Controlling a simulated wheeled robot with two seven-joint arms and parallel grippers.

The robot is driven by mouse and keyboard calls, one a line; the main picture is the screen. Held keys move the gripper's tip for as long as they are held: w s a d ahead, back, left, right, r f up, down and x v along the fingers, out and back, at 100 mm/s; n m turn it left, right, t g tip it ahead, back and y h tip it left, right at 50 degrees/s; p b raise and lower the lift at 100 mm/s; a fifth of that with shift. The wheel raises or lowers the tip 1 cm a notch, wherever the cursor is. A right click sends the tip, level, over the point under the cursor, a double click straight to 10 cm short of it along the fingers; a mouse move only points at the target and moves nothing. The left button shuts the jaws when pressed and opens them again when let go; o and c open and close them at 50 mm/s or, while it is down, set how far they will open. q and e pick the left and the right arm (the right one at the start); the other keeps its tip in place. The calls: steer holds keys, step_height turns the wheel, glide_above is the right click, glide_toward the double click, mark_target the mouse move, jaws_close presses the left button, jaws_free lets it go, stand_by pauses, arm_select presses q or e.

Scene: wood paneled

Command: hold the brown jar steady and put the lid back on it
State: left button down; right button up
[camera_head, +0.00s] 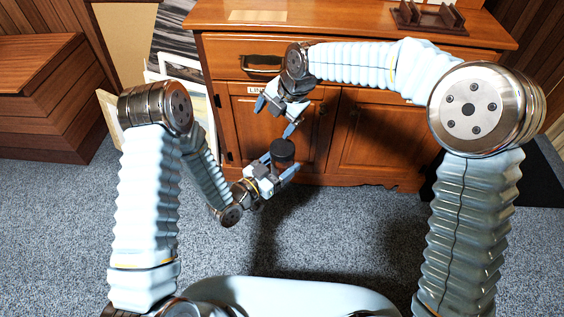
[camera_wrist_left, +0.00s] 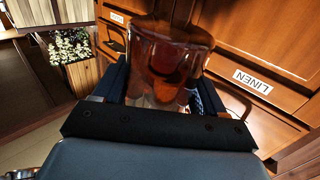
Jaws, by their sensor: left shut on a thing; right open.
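The brown jar (camera_wrist_left: 165,55) is see-through amber glass and stands between the fingers of my left gripper in the left wrist view. In the head view my left gripper (camera_head: 277,179) is shut on the jar, holding it in the air in front of the cabinet. A dark round lid (camera_head: 283,148) shows at the top of the jar; I cannot tell whether it is fully seated. My right gripper (camera_head: 276,117) is open and empty, just above and left of the lid, with one fingertip close to the lid's top.
A wooden cabinet (camera_head: 375,140) with drawers and doors stands right behind the grippers. A dark wooden rack (camera_head: 430,18) sits on its top. Framed pictures (camera_head: 183,70) lean at its left side. Grey carpet (camera_head: 340,235) is open in front.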

mark_target(282, 147)
steer(key=s+n+h, duration=0.1)
steer(key=n, duration=0.1)
steer(key=d+n+g+h, duration=0.1)
steer(key=s+r+n+h, duration=0.1)
steer(key=n, duration=0.1)
steer(key=shift+s+d+n+g+h, duration=0.3)
steer(key=shift+g, duration=0.1)
steer(key=shift+s+d+r+n+h, duration=0.25)
steer(key=shift+n+h, duration=0.05)
steer(key=shift+n, duration=0.1)
steer(key=shift+f, duration=0.1)
steer(key=shift+f, duration=3.95)
steer(key=shift+c, duration=0.3)
